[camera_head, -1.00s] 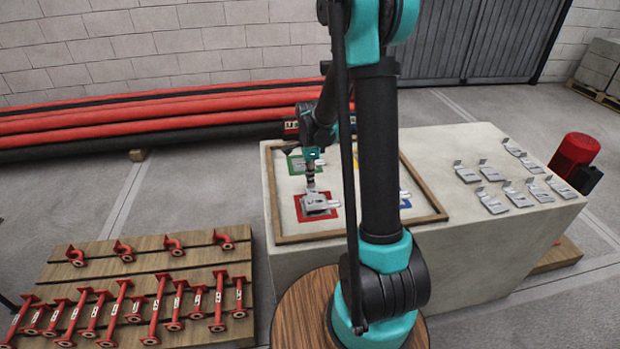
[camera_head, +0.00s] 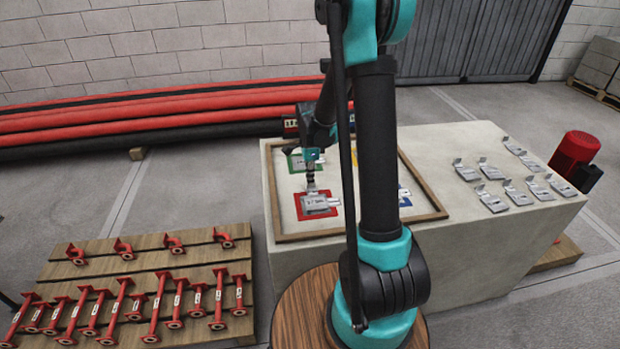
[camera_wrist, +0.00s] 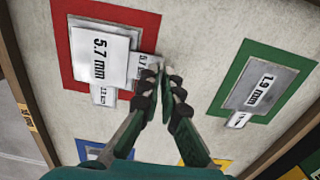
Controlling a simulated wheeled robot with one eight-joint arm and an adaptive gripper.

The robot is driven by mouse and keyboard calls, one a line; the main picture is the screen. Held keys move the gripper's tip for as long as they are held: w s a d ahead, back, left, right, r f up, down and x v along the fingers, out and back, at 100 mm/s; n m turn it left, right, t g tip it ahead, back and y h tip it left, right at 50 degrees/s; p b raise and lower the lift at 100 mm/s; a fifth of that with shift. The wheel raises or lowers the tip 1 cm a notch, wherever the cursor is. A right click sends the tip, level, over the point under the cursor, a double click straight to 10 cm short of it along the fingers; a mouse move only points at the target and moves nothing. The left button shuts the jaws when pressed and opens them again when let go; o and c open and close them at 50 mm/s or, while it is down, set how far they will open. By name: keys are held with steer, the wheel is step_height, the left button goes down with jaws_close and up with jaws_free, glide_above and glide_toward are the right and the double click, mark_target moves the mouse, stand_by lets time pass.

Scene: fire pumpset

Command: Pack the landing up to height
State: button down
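A grey metal shim plate marked 5.7 mm (camera_wrist: 98,58) lies over the red square (camera_wrist: 68,75); it also shows in the head view (camera_head: 316,203). Smaller labelled tabs of other plates (camera_wrist: 103,97) stick out from under it. My gripper (camera_wrist: 164,72) reaches down at the right end of this plate, with its fingertips close together on the upturned tab; it also shows in the head view (camera_head: 311,188). A plate marked 1.9 mm (camera_wrist: 262,86) lies on the green square (camera_wrist: 222,98). Yellow (camera_wrist: 197,160) and blue (camera_wrist: 88,150) squares are partly hidden.
A wooden frame (camera_head: 272,200) borders the squares on the concrete block (camera_head: 470,245). Several loose shim plates (camera_head: 490,200) lie on its right. A red motor (camera_head: 574,153) stands beyond. Red fittings lie on a wooden pallet (camera_head: 60,265). Red and black pipes (camera_head: 200,118) lie along the wall.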

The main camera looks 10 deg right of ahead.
steer(key=shift+f, duration=0.15)
steer(key=c, duration=1.6)
jaws_free()
steer(key=shift+c, duration=0.2)
step_height(320, 180, up, 12)
